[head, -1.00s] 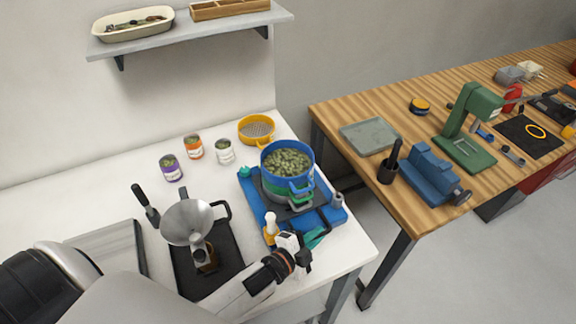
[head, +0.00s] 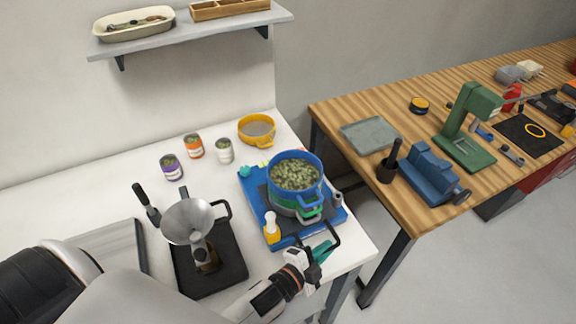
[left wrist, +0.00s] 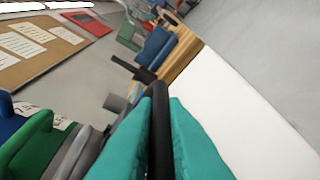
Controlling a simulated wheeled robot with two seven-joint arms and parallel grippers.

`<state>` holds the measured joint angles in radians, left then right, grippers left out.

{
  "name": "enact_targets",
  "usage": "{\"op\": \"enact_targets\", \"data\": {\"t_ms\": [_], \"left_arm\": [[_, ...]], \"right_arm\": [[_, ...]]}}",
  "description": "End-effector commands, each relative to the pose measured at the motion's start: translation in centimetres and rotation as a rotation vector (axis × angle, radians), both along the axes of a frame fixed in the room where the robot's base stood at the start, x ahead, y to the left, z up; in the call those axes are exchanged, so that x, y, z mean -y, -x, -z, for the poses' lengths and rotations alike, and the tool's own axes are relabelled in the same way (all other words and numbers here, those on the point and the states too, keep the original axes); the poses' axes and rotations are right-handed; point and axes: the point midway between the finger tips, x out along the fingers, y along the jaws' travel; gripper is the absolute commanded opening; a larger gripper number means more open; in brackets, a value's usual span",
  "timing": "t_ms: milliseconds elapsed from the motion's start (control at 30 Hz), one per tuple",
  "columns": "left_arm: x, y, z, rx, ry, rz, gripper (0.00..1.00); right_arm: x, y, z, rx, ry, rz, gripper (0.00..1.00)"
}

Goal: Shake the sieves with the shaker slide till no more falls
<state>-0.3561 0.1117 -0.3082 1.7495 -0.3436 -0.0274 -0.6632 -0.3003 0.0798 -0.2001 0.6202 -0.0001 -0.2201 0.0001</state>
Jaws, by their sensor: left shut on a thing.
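The sieve stack stands on a dark slide plate (head: 284,224) over a blue shaker base (head: 252,198). The blue sieve (head: 297,155) is on top and holds many greenish pieces. A green sieve (head: 310,211) is under it, with a grey one below. The slide's black handle (head: 335,236) sticks out at the front right. My left gripper (head: 321,251) is shut on this handle. In the left wrist view the teal fingers (left wrist: 160,135) clasp the black bar (left wrist: 160,115), and the green and blue sieve edges show at left. My right gripper is out of view.
A yellow sieve (head: 257,130) and several small jars (head: 194,147) stand behind. A funnel (head: 188,221) stands over a black tray (head: 226,269) at left. A white-topped bottle (head: 271,226) is close beside the slide. The wooden bench (head: 408,225) is across a gap at right.

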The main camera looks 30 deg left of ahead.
Motion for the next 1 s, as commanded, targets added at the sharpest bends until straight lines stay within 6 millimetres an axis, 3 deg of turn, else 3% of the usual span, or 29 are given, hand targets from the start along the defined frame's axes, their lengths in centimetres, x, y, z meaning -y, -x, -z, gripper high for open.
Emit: {"op": "enact_targets", "data": {"t_ms": [267, 667, 900, 933, 1000], "left_arm": [[-0.6, -0.4, 0.1, -0.002, -0.004, 0.001, 0.0], [-3.5, -2.7, 0.1, -0.001, -0.003, 0.001, 0.0], [-3.7, -2.8, 0.1, -0.003, -0.001, -0.001, 0.0], [-3.7, -2.8, 0.1, -0.003, -0.001, -0.001, 0.14], [-3.6, -2.8, 0.1, -0.002, -0.001, -0.001, 0.26]], "right_arm": [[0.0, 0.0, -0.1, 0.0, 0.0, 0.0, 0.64], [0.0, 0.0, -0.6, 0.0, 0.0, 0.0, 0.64], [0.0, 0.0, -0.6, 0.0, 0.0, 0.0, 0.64], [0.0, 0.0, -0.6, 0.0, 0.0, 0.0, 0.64], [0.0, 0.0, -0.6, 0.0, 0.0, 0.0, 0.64]]}}
